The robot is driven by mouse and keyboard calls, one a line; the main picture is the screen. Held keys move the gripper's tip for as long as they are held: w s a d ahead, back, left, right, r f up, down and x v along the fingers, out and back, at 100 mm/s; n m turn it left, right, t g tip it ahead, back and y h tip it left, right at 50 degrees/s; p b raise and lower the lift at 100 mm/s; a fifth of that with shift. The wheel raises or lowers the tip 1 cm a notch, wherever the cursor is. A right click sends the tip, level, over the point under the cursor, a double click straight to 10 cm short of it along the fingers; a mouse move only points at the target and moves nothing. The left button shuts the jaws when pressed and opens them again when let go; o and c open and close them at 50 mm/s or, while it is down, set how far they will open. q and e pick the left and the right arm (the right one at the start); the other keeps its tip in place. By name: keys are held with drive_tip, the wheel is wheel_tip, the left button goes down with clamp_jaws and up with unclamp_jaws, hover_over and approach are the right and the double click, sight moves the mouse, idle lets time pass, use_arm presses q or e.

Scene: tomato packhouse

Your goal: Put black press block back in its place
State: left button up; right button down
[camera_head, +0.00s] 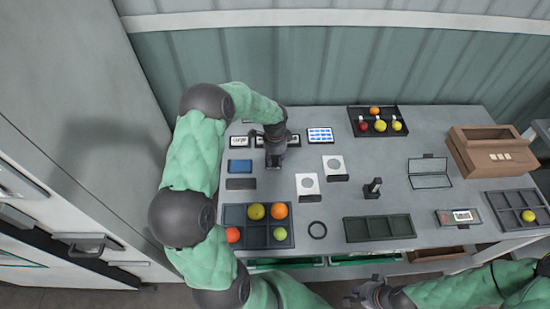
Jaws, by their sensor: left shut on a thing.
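My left gripper (275,155) points down over the back left part of the table. It is shut on a small dark piece, which looks like the black press block (273,164); the fingers hide much of it. I cannot tell whether it touches the table. A dark flat pad (241,184) lies to the left, below a blue block (240,167). A black upright piece with a wider base (372,188) stands near the middle. My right gripper (372,295) is low at the bottom edge, partly cut off, and its fingers are unclear.
White cards (307,184) with round marks lie right of the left gripper. Labelled cards (320,135) lie behind. A wooden box (490,150) stands right.

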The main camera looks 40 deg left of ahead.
use_arm(q)
drive_tip(key=shift+f, duration=0.2)
drive_tip(key=o, duration=1)
drive_tip(key=shift+c, duration=1.3)
drive_tip(key=shift+r, duration=0.1)
drive_tip(key=shift+r+p, duration=2.45)
drive_tip(key=shift+r, duration=1)
